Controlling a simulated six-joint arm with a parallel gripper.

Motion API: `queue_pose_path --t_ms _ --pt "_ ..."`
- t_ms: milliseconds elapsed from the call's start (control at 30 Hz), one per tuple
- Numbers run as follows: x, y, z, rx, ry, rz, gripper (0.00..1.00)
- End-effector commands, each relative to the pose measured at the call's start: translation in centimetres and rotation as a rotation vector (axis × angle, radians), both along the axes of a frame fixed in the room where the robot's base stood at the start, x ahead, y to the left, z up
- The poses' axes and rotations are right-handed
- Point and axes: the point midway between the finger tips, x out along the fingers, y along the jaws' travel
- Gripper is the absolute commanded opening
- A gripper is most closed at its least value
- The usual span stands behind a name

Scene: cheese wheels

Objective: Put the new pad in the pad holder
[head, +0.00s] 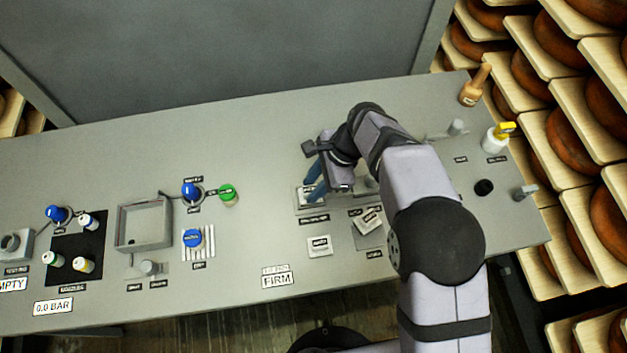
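My gripper (315,186) points down at a small pale grey fixture (302,207) right of the table's middle. Its blue fingers reach to or just above a whitish piece there, and I cannot tell whether they touch or grip it. The fixture's label is too small to read, so I cannot tell if it is the pad holder. A white block with a dark label (319,243) lies just in front of it. A second, tilted white labelled block (369,219) lies on a darker grey square (372,241) to the right. I cannot tell which one is the new pad.
A grey square tray (124,239), blue knobs (193,239) and a green knob (228,194) stand to the left. A black mat (63,271) holds several small bottles. The table's back middle is clear.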

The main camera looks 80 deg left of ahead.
Motion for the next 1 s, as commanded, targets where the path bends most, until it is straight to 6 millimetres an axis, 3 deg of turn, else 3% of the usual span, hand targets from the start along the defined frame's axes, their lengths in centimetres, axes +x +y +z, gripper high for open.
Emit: queue_pose_path --t_ms 333,567,1000 --pt "0.0 0.0 0.1 0.0 0.0 0.0 0.38" --pt "0.5 0.1 1.3 0.002 0.0 -0.002 0.38" --pt "3.3 0.1 8.1 0.004 -0.001 -0.001 0.38"
